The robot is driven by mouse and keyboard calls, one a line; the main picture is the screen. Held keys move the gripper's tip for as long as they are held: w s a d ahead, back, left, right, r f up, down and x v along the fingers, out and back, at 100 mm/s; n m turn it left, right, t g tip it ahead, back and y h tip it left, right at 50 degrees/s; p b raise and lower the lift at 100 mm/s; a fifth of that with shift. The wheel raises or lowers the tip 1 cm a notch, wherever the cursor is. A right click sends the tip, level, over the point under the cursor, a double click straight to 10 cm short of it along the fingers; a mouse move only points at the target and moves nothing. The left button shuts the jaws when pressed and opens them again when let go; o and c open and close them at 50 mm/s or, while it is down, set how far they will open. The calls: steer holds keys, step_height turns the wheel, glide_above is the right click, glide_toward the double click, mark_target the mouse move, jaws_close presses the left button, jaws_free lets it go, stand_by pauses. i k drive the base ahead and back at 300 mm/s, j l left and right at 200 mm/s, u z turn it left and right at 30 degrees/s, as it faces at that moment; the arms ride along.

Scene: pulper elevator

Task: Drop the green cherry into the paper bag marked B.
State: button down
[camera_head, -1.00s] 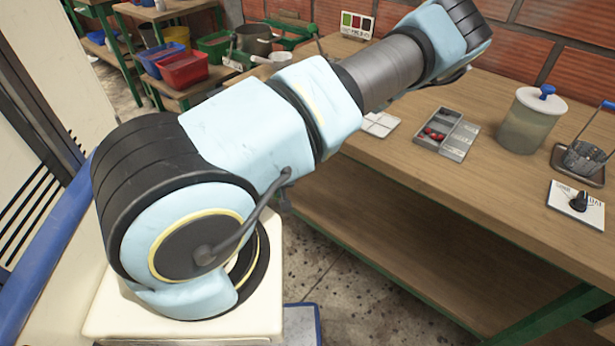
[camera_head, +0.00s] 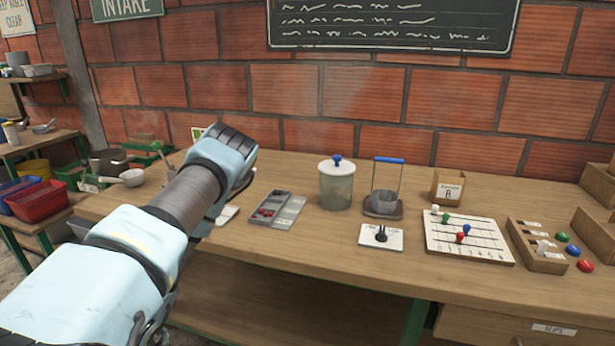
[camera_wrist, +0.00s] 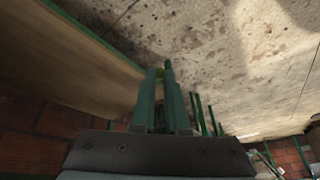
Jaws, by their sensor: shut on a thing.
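My gripper (camera_wrist: 159,78) shows in the wrist view, its two green fingers nearly together. A small yellow-green thing (camera_wrist: 159,72), which looks like the green cherry, is pinched between the fingertips, mostly hidden by them. In the head view the gripper itself is hidden behind my arm. A brown paper bag (camera_head: 437,189) stands at the back right of the wooden bench, with a white label that seems to read B. My gripper is well to the left of the bag, away from it.
A brick wall is behind.

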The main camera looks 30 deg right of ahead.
mark_target(434, 198)
steer(key=k+l+u, duration=0.1)
steer(key=k+l, duration=1.1)
steer(key=k, duration=0.3)
steer(key=l+u, duration=0.05)
